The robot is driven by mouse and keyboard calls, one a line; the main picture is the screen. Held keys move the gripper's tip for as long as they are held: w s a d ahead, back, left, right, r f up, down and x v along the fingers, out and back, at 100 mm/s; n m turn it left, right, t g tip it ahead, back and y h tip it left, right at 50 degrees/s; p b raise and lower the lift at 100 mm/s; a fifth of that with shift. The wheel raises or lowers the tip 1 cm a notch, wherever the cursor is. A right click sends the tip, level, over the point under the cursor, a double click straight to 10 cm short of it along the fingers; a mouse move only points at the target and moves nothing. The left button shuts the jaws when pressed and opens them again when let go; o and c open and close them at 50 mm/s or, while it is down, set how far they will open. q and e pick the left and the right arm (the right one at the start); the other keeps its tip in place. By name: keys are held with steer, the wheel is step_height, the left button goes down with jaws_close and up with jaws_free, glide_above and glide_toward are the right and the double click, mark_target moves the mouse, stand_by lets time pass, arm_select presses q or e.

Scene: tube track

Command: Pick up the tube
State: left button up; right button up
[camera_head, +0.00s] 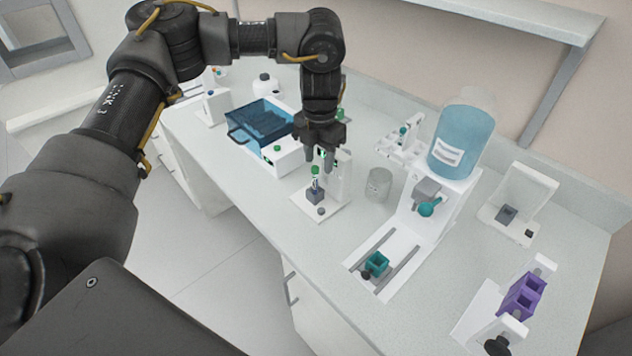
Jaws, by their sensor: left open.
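The tube (315,182) stands upright in a small grey holder (317,197) on a white stand (302,205). It has a green cap at its top. My left gripper (319,166) points down just above the tube, with its two dark fingers apart. The fingertips are close to the green cap; I cannot tell whether they touch it. My right gripper is not in the picture.
A white dispenser with a large blue bottle (462,138) and a track with a teal holder (376,263) are to the right. A grey cylinder (379,184) stands between. A purple rack (522,296) is at far right.

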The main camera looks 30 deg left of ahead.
mark_target(316, 167)
arm_select(q)
steer(key=shift+s+a+f, duration=0.1)
steer(key=shift+a+f, duration=0.15)
steer(key=shift+f, duration=0.3)
steer(key=shift+s+f, duration=0.15)
steer(key=shift+f, duration=0.05)
steer(key=f, duration=0.1)
steer(key=f+p, duration=0.1)
steer(key=f, duration=0.2)
steer(key=shift+w+a+f, duration=0.2)
steer(key=shift+a, duration=0.05)
steer(key=shift+f, duration=0.15)
steer(key=shift+s, duration=0.1)
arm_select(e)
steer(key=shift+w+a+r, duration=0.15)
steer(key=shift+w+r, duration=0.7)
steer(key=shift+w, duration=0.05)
arm_select(q)
steer(key=c, duration=0.8)
steer(key=shift+c, duration=0.5)
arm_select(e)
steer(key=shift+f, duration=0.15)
